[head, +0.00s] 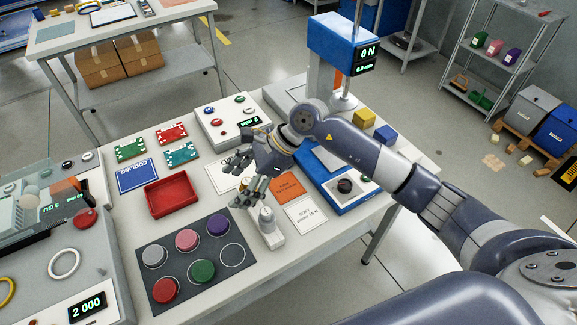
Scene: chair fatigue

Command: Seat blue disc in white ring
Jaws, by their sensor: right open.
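The dark mat (196,281) near the table's front holds grey, pink, purple, red and green discs. Its right front spot is an empty white ring outline (232,257). A separate loose-looking white ring (64,263) lies on the grey machine at left. I cannot pick out a clearly blue disc; the nearest in colour is the purple disc (218,225), which sits on the mat. My right gripper (237,180) is open, with its fingers spread above the middle of the table, behind the mat. I see nothing held in it. My left gripper is not in view.
A red tray (171,194) is behind the mat. Cards and a button panel (226,122) fill the back.

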